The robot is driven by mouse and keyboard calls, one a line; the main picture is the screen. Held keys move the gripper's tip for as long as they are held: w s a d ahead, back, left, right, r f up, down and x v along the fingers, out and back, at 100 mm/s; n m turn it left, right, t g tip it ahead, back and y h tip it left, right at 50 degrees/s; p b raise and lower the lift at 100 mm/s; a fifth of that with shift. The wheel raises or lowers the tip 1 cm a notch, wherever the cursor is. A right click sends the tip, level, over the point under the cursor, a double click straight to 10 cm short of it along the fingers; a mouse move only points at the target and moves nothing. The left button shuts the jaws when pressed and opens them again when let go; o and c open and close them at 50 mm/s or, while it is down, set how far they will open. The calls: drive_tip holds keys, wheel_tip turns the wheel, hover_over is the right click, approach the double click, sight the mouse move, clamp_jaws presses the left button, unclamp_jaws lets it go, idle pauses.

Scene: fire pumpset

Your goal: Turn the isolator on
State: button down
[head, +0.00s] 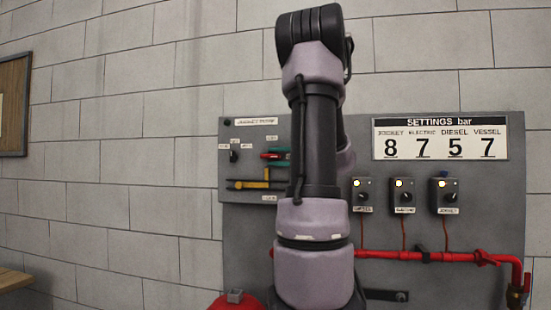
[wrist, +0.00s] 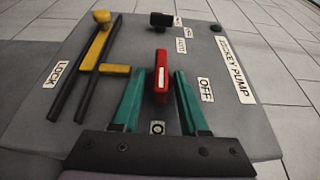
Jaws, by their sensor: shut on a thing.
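The isolator handle (wrist: 161,76) is red with a white stripe and stands out from the grey JOCKEY PUMP panel (wrist: 215,90). In the wrist view it points along the line of my fingers, with an OFF label (wrist: 205,89) to its right and a small partly hidden label (wrist: 157,128) near its base. My gripper (wrist: 160,80), with teal fingers, is shut on the red handle, one finger on each side. In the head view the handle (head: 269,156) shows at the left of my arm, with my teal fingers (head: 280,152) beside it; my arm hides the area to the right.
A yellow lock bar (wrist: 95,50) lies between black rails, near a LOCK label (wrist: 59,75). A black selector switch (wrist: 162,19) sits beyond the handle. Several control boxes (head: 404,195), a SETTINGS board (head: 440,137) and red pipe (head: 400,255) are right of my arm.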

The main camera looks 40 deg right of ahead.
drive_tip(key=c, duration=0.8)
unclamp_jaws()
drive_tip(key=shift+s, duration=0.1)
drive_tip(key=v, duration=1)
drive_tip(key=shift+s+d, duration=0.1)
drive_tip(key=shift+s, duration=0.25)
